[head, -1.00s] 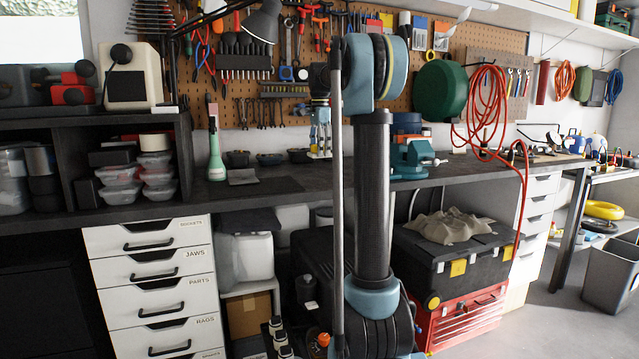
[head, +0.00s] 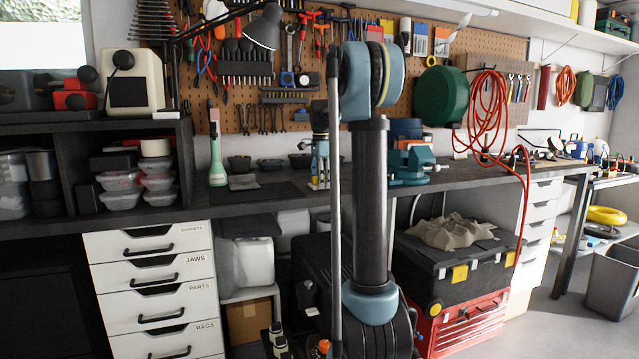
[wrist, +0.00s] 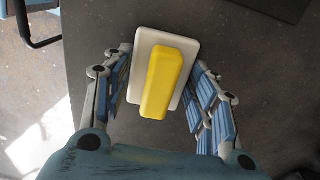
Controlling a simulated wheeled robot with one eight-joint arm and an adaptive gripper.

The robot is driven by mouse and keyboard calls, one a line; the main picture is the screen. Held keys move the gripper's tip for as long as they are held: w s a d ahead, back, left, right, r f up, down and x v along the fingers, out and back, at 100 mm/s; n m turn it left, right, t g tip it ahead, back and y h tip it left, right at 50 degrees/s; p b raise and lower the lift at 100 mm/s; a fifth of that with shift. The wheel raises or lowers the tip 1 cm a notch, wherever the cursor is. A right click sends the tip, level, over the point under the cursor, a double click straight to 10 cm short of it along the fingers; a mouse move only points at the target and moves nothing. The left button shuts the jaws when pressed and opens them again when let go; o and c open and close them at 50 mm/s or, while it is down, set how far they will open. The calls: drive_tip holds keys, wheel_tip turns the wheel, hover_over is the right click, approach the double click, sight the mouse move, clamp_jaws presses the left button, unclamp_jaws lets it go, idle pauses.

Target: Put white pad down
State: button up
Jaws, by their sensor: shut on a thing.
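The white pad (wrist: 147,49) has a yellow block-like grip (wrist: 165,80) on top. In the wrist view it lies between the two blue-and-grey fingers of my gripper (wrist: 160,92), which are shut on it. In the head view my gripper (head: 319,172) points down at the workbench, partly hidden by my own arm. The pad shows there only as a small pale strip (head: 318,186) at the fingertips, low over the dark bench top (head: 290,190). I cannot tell whether it touches the bench.
A dark mat (head: 265,192) with a grey cloth (head: 243,182) lies left of my gripper, beside a green-handled tool (head: 216,160). Small dark bowls (head: 271,164) stand behind. A teal vise (head: 408,165) stands to the right. Bare bench surrounds the pad.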

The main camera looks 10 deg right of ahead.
drive_tip(key=o, duration=0.9)
drive_tip(key=shift+o, duration=0.2)
wheel_tip(320, 180, up, 12)
drive_tip(key=s+f+n+t, duration=0.1)
drive_tip(key=s+f+n, duration=0.4)
drive_tip(key=s, duration=0.7)
drive_tip(key=s+f+n, duration=0.3)
drive_tip(key=s+f, duration=0.3)
drive_tip(key=s, duration=0.6)
drive_tip(key=s+f+n+t, duration=0.1)
drive_tip(key=s+f+n, duration=0.7)
drive_tip(key=s+f, duration=1.2)
wheel_tip(320, 180, down, 3)
drive_tip(key=shift+f, duration=0.1)
